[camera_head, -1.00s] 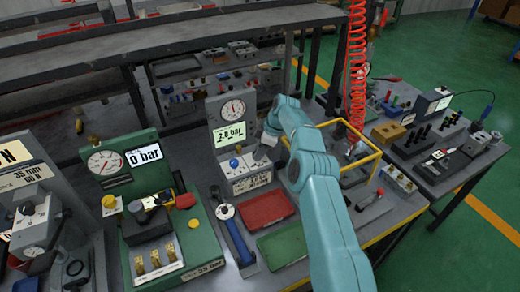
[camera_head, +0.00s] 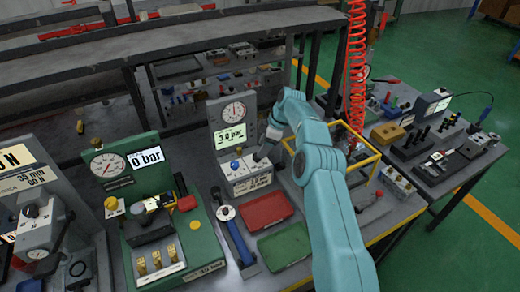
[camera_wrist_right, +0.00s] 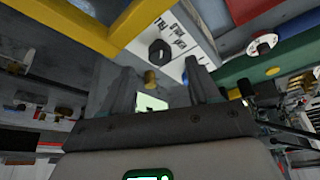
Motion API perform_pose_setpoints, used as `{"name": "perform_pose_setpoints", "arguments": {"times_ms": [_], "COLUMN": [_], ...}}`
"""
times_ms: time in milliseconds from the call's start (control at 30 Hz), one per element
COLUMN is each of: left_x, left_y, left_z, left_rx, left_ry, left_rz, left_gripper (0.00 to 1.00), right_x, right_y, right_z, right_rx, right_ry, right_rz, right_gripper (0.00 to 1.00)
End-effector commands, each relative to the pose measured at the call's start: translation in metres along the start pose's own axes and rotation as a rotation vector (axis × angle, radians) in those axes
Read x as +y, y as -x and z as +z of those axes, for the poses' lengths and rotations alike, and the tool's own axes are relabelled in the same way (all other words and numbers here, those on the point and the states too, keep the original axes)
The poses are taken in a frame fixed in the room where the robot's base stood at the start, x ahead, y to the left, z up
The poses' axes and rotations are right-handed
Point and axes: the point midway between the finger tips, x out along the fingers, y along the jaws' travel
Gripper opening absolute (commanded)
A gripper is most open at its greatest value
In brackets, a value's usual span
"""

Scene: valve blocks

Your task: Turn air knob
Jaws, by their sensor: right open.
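A grey test stand (camera_head: 213,112) carries a round gauge (camera_head: 234,111) and a lit display (camera_head: 230,137) that seems to read 3.0 bar. A white control box (camera_head: 238,172) at its foot has a blue knob (camera_head: 234,164). My right gripper (camera_head: 259,158) is at the right side of this box, small and partly hidden by its own wrist. In the right wrist view its two fingers (camera_wrist_right: 160,88) are spread with a gap between them. A black knob (camera_wrist_right: 160,52) on a white labelled plate lies beyond the fingertips. I cannot tell whether they touch it. My left gripper is not in view.
A green unit (camera_head: 170,250) with a 0 bar display stands left of the stand. A red tray (camera_head: 266,211) and a green tray (camera_head: 285,246) lie in front.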

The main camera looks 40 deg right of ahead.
Motion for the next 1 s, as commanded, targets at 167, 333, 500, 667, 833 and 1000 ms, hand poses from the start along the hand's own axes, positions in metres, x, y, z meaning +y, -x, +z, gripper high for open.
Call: {"name": "perform_pose_setpoints", "arguments": {"times_ms": [167,333,500,667,833,1000], "left_x": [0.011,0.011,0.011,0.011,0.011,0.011], "left_y": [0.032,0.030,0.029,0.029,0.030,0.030], "left_z": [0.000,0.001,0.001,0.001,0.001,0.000], "left_rx": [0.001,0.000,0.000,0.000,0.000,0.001], "left_ry": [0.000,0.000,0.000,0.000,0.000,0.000], "left_rz": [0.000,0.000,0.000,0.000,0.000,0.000], "left_gripper": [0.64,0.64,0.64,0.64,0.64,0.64], "right_x": [0.001,0.001,0.000,-0.001,-0.001,-0.001], "right_y": [0.058,0.094,0.112,0.120,0.120,0.120], "right_z": [-0.003,-0.001,-0.001,-0.001,-0.001,-0.001], "right_rx": [0.000,0.000,0.000,0.000,0.000,0.000], "right_ry": [-0.001,0.000,0.001,0.001,0.001,0.001], "right_rz": [0.003,0.003,0.001,0.000,0.000,0.000], "right_gripper": [0.61,0.61,0.61,0.61,0.61,0.61]}}
